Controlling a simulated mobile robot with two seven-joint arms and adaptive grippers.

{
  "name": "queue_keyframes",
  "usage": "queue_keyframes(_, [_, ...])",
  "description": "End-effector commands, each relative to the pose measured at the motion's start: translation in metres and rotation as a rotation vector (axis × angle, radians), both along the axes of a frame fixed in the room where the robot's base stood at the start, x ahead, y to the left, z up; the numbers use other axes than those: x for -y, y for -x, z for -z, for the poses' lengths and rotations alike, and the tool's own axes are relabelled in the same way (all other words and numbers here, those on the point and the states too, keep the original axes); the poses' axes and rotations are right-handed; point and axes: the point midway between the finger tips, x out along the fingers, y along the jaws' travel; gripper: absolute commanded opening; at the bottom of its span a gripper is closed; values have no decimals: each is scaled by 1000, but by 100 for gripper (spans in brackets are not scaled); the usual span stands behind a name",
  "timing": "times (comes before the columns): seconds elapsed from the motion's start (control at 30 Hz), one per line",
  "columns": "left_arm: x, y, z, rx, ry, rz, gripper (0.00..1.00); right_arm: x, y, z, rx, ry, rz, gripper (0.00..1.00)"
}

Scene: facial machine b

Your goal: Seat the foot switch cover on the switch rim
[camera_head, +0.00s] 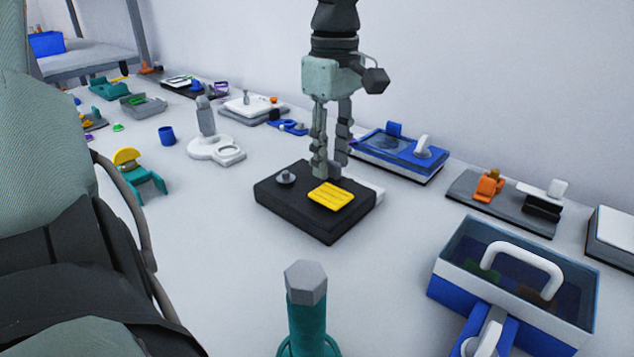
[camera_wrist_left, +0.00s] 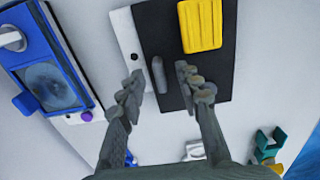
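A black base (camera_head: 309,222) stands in the middle of the table, with a yellow ribbed pad (camera_head: 332,196) and a grey round knob (camera_head: 285,178) on top. In the left wrist view the pad (camera_wrist_left: 200,25) lies above my fingers. A grey rounded bar (camera_wrist_left: 158,73) stands on the base (camera_wrist_left: 165,25) near its white-edged side. My left gripper (camera_head: 329,171) points down over the far part of the base; its open fingers (camera_wrist_left: 162,83) straddle the bar, with gaps on both sides. I cannot tell which part is the cover or the rim. My right gripper is not in view.
A blue tray device (camera_head: 398,160) stands behind the base. A blue and clear box with a white handle (camera_head: 515,265) is at the right front. A teal post with a grey hexagonal top (camera_head: 305,283) is in front. Clear table (camera_head: 225,230) lies left of the base.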

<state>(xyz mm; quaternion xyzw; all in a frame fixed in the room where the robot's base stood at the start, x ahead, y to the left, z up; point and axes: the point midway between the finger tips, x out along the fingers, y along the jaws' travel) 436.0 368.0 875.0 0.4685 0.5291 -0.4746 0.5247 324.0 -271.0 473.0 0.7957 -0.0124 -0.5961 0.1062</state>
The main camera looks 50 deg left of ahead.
Motion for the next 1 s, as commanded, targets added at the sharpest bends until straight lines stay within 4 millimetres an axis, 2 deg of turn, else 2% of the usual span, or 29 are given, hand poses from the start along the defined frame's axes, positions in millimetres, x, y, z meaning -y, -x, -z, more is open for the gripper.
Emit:
queue_keyframes(0.17, [0,-1,-13,4,1,-1,34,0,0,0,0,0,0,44])
queue_keyframes(0.5, [0,-2,-84,4,-1,-1,34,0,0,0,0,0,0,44])
queue_keyframes(0.63, [-1,-2,-104,4,-1,-1,34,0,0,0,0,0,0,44])
queue_keyframes(0.8, [0,-1,-118,1,0,0,34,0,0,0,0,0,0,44])
queue_keyframes(1.0, [0,-1,-121,0,0,0,34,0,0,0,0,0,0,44])
